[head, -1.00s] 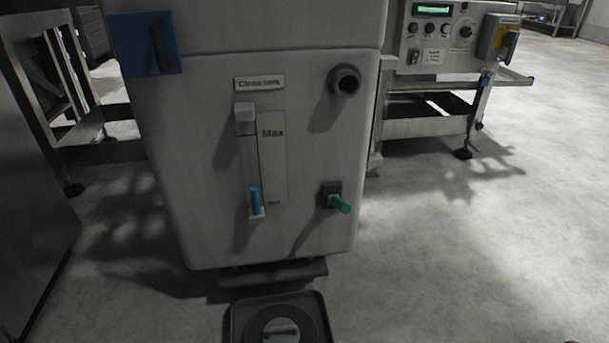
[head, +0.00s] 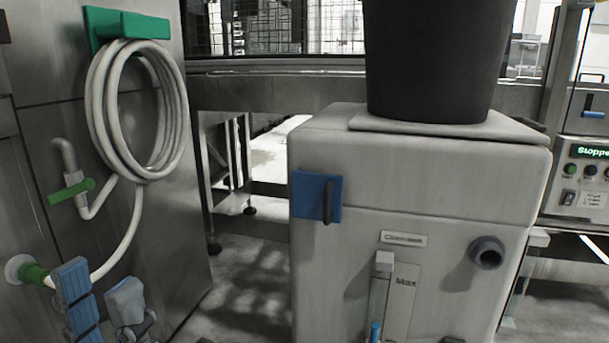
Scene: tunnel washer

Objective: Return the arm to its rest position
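My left gripper (head: 98,280) shows at the bottom left of the head view. One finger shows a blue segmented pad and the other a grey back, with a gap between them. Most of my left arm is outside the picture. My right gripper is not in view.
A white hose (head: 100,110) hangs coiled on a green holder (head: 125,27). A green-handled valve (head: 72,190) is below. The white tank (head: 400,190) carries a black bin (head: 435,60). A control panel (head: 585,175) stands right. Floor (head: 245,300) shows between cabinet and tank.

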